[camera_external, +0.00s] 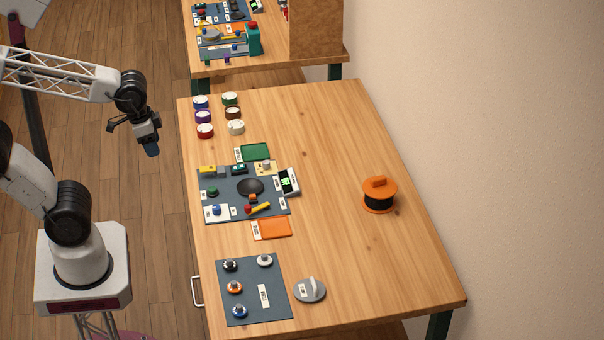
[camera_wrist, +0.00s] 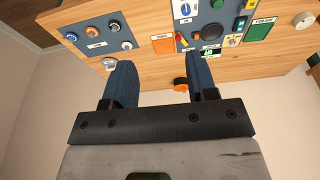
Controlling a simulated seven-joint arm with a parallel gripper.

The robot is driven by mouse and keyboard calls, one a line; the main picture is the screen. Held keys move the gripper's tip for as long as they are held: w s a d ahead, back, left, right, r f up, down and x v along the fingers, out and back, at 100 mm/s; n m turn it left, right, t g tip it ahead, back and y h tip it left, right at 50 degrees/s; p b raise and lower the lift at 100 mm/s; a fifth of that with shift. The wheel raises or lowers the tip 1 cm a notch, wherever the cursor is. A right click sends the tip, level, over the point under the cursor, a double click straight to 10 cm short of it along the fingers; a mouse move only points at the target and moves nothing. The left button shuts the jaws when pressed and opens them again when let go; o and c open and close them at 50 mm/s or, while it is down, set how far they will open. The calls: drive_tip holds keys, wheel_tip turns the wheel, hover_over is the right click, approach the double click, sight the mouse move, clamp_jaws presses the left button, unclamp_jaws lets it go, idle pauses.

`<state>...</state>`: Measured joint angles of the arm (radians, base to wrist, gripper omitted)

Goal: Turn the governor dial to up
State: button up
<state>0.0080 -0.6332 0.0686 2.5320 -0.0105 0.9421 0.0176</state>
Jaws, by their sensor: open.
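Several dials show, but their labels are too small to read, so I cannot tell which is the governor dial. A blue knob on a white plate (camera_external: 217,210) sits on the central grey-blue board, and the same plate shows in the wrist view (camera_wrist: 185,10). A grey round dial with a raised fin (camera_external: 310,291) stands beside the front board. My gripper (camera_external: 152,149) is open and empty, in the air left of the table, apart from every dial. Its two blue fingers (camera_wrist: 162,80) are spread in the wrist view.
The front board (camera_external: 276,311) carries several small knobs. The central board (camera_external: 230,180) lies between a green tray (camera_external: 256,152) and an orange tray (camera_external: 275,227). Several coloured round pots stand at the table's far left. An orange and black spool (camera_external: 379,196) stands right. The table's middle right is clear.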

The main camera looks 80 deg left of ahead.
drive_tip(key=w, duration=0.1)
drive_tip(key=m+g, duration=0.3)
drive_tip(key=m, duration=0.4)
hover_over(266, 162)
wheel_tip(266, 162, down, 22)
drive_tip(key=shift+s+d+f, duration=0.1)
drive_tip(key=shift+d, duration=0.05)
drive_tip(key=shift+a+f+m, duration=0.25)
drive_tip(key=shift+f+m, duration=0.05)
drive_tip(key=shift+f, duration=3.9)
